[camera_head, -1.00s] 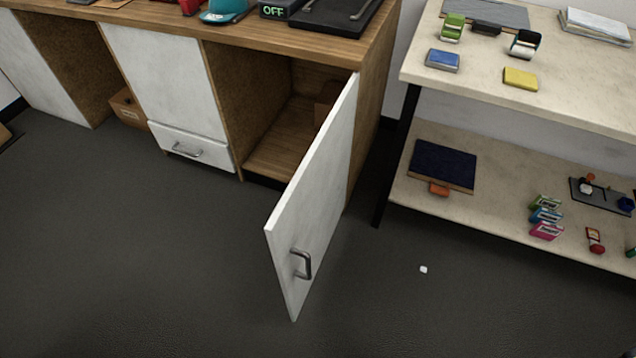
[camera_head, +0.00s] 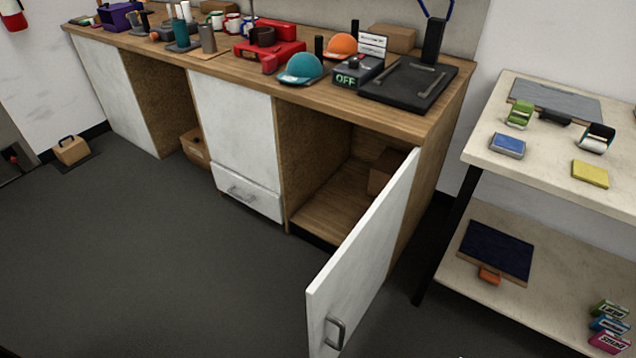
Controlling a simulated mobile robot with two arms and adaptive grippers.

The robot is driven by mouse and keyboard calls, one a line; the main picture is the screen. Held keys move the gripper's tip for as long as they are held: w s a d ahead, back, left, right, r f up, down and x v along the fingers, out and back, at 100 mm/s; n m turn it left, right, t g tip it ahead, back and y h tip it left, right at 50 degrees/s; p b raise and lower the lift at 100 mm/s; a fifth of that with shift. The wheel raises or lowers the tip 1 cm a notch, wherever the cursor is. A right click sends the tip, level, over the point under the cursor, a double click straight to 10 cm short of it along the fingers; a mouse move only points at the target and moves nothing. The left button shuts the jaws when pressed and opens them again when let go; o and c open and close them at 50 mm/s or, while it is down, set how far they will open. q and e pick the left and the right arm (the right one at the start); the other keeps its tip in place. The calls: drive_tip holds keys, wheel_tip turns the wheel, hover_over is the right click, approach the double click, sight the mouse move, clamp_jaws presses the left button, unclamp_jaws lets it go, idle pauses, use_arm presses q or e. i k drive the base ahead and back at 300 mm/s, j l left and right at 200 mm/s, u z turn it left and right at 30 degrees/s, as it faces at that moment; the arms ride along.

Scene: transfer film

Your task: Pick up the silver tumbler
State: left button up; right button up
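A grey-brown upright cup-like thing (camera_head: 208,40) stands near the front edge of the wooden counter, left of the red case. It may be the silver tumbler, but it is too small to be sure. A dark teal cup-like thing (camera_head: 181,36) stands just left of it. Neither of my grippers shows in the head view.
The wooden counter (camera_head: 340,103) also holds a red case (camera_head: 270,53), a teal cap (camera_head: 300,69), an orange cap (camera_head: 341,45) and a black press (camera_head: 408,84). A white cabinet door (camera_head: 365,255) stands open into the floor space. A shelf (camera_head: 565,180) stands right. The left floor (camera_head: 120,250) is clear.

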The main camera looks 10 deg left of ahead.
sight(205, 32)
drive_tip(key=i+j, duration=0.1)
drive_tip(key=j, duration=0.2)
drive_tip(key=i+j+u, duration=0.1)
drive_tip(key=j, duration=0.25)
drive_tip(key=i+j, duration=0.15)
drive_tip(key=j, duration=0.15)
drive_tip(key=i+j+u, duration=0.15)
drive_tip(key=j, duration=0.2)
